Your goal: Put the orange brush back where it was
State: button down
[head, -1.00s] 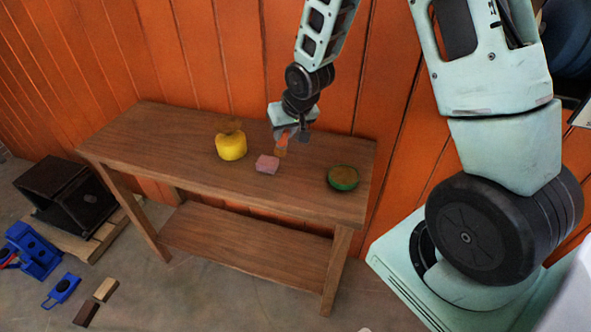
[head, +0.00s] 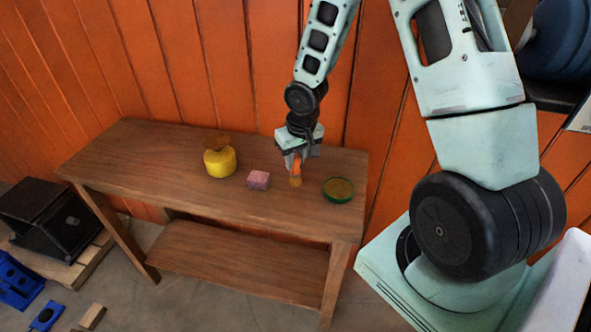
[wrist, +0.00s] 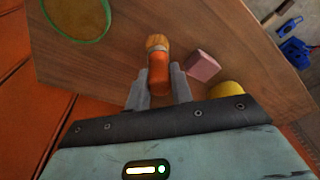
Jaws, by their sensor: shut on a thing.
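The orange brush (head: 296,167) is between the fingers of my gripper (head: 297,160), which is shut on it. The brush points down, with its tan bristle end lowest, between the pink block (head: 258,180) and the green-rimmed round dish (head: 338,190). In the wrist view the brush (wrist: 158,72) lies between the two grey fingers (wrist: 158,88), bristles away from the gripper. Whether the bristles touch the wooden table (head: 130,160) I cannot tell.
A yellow round pot (head: 220,162) with a brown top stands left of the pink block. The table's left part is clear. An orange plank wall (head: 180,60) is close behind. A black box-like object (head: 50,215) and blue tools (head: 18,282) lie on the floor at left.

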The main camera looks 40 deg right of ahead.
aim_at(296, 167)
jog(key=shift+f, duration=1.6)
jog(key=c, duration=1.2)
grip_release()
jog(key=shift+c, duration=0.2)
notch_tip(296, 167, up, 11)
jog(key=s+p, duration=0.2)
jog(key=s+a+r+n, duration=0.2)
jog(key=s+a+r, duration=0.1)
jog(key=a, duration=0.4)
jog(key=s+a+r+n, duration=0.2)
jog(key=s+a+r, duration=0.15)
jog(key=a, duration=0.35)
jog(key=s+a+r+n+g, duration=0.1)
jog(key=s+a+n, duration=0.1)
jog(key=s+a, duration=0.3)
jog(key=s+a+r+n+g+b, duration=0.1)
jog(key=s+a+n, duration=0.2)
jog(key=s, duration=0.7)
jog(key=shift+s+a+r+y, duration=0.3)
jog(key=shift+s+a+r, duration=0.1)
jog(key=shift+a, duration=0.85)
